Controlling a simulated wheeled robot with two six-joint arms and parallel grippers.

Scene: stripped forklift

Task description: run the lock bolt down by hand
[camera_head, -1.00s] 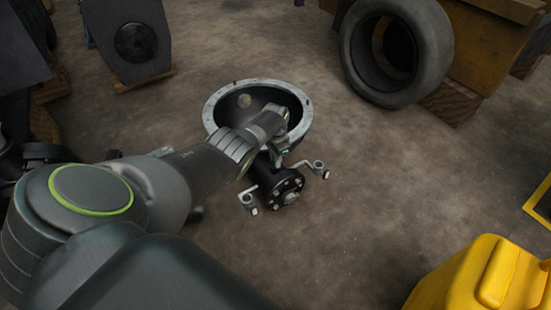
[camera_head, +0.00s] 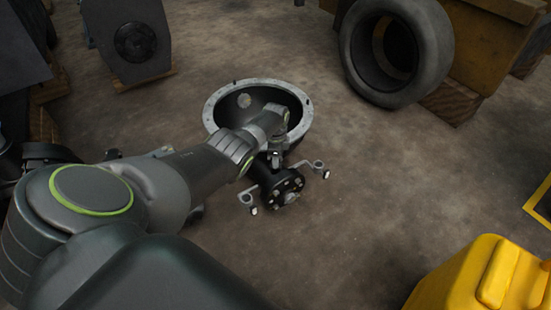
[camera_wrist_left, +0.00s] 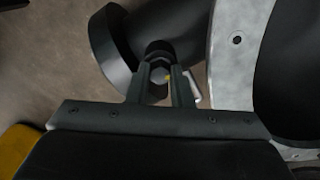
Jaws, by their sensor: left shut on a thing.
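In the head view my left gripper (camera_head: 274,158) is at the top of the black hub (camera_head: 280,187), in front of the bell-shaped housing (camera_head: 215,108), and the bolt is too small to make out there. The bolt's shank is hidden. My right gripper is not in view.
Small metal arms stick out on both sides of the hub, such as the right one (camera_head: 318,166). A tyre (camera_head: 435,50) leans at the back right. A yellow container (camera_head: 470,280) stands at the front right. The floor between is clear.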

